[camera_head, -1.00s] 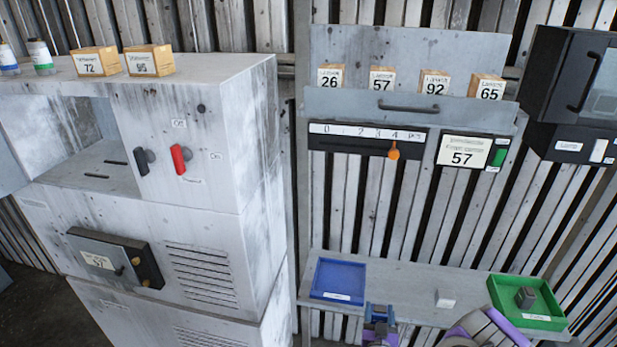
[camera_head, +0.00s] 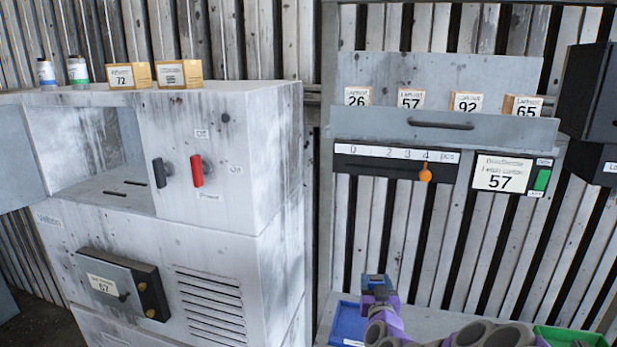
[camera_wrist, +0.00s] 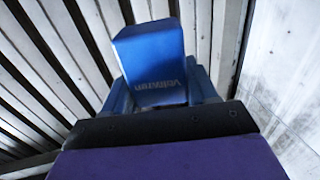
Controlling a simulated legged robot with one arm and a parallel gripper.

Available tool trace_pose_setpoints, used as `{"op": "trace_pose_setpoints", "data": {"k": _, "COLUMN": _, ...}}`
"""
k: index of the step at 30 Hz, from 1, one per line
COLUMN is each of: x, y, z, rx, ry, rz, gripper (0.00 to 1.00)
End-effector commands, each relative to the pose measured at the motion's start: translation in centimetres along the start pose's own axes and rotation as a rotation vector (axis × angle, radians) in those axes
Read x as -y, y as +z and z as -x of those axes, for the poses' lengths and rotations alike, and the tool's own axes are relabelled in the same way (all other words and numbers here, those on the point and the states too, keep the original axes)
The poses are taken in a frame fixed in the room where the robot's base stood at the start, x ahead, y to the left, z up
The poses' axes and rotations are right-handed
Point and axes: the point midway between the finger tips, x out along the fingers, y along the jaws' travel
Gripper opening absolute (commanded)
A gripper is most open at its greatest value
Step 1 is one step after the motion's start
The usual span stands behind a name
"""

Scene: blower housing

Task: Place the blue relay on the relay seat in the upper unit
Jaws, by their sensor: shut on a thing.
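My gripper (camera_head: 377,287) is in front of the lower shelf, by the blue tray, well to the right of the white cabinet. In the wrist view my gripper (camera_wrist: 158,92) is shut on the blue relay (camera_wrist: 150,52), a blue block with a printed name, which sticks out past the fingers. The upper unit (camera_head: 215,165) is the top part of the white cabinet. It has an open compartment (camera_head: 85,150) at left, with two dark slots (camera_head: 125,188) in its floor. I cannot tell for sure that these slots are the relay seat.
The upper unit's front carries a black handle (camera_head: 159,172) and a red handle (camera_head: 197,170). Bottles and numbered boxes (camera_head: 130,75) stand on its top. A blue tray (camera_head: 348,325) and a green tray (camera_head: 570,337) lie on the shelf. A panel with a slider (camera_head: 425,173) hangs above.

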Motion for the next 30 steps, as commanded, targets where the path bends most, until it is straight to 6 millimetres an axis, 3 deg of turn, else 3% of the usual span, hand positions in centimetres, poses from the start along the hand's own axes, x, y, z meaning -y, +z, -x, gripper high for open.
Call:
{"op": "trace_pose_setpoints", "data": {"k": 6, "x": 2.6, "y": -4.8, "z": -0.8, "rx": -0.010, "ry": -0.030, "rz": 0.000, "gripper": 0.23}}
{"op": "trace_pose_setpoints", "data": {"k": 13, "x": 4.3, "y": -8.1, "z": -0.7, "rx": -0.006, "ry": -0.058, "rz": 0.000, "gripper": 0.23}}
{"op": "trace_pose_setpoints", "data": {"k": 30, "x": 4.8, "y": -8.9, "z": -0.6, "rx": 0.001, "ry": -0.067, "rz": 0.001, "gripper": 0.23}}
